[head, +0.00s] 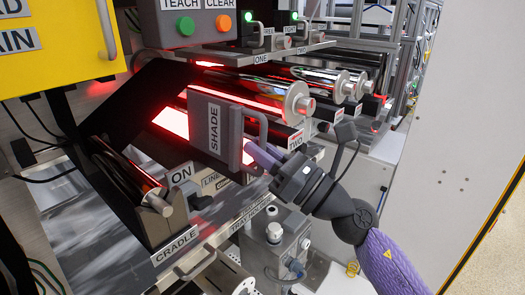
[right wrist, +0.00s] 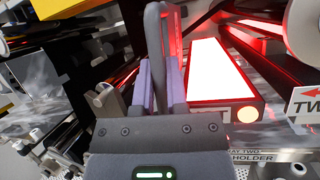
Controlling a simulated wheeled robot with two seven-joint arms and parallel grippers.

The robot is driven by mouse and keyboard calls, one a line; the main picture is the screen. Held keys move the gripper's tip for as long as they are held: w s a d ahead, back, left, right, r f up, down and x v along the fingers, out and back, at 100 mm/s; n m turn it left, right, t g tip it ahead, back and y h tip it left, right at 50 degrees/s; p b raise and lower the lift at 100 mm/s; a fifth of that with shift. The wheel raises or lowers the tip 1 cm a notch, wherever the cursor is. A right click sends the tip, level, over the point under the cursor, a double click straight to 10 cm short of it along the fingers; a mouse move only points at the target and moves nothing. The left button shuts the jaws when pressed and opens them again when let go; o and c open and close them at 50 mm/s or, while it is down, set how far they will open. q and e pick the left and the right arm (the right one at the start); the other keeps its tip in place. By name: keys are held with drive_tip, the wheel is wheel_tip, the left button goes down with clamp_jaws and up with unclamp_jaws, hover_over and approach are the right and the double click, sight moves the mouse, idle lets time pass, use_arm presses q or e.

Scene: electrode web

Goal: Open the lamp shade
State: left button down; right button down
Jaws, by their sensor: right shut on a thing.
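The lamp shade (head: 209,122) is a dark grey panel marked SHADE, standing in the middle of the head view with a grey bar handle (head: 262,125) on its right edge. My right gripper (head: 262,154) comes in from the lower right, its purple fingers shut on the lower part of that handle. In the right wrist view the handle (right wrist: 156,50) runs up between the two fingers (right wrist: 160,88). A glowing red-white lamp strip (head: 171,122) shows left of the shade, and a bright lamp face (right wrist: 216,70) shows in the wrist view. My left gripper is not in view.
Metal rollers (head: 297,102) lie above and right of the shade. A roller in a cradle (head: 160,208) sits at lower left. A box with green and orange buttons (head: 196,24) and a yellow panel (head: 60,45) are at upper left. A knobbed unit (head: 274,233) stands below.

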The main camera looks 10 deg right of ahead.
drive_tip(key=c, duration=0.6)
unclamp_jaws()
drive_tip(key=shift+c, duration=0.2)
drive_tip(key=b+v, duration=0.5)
drive_tip(key=v, duration=0.5)
drive_tip(key=shift+a+f, duration=0.1)
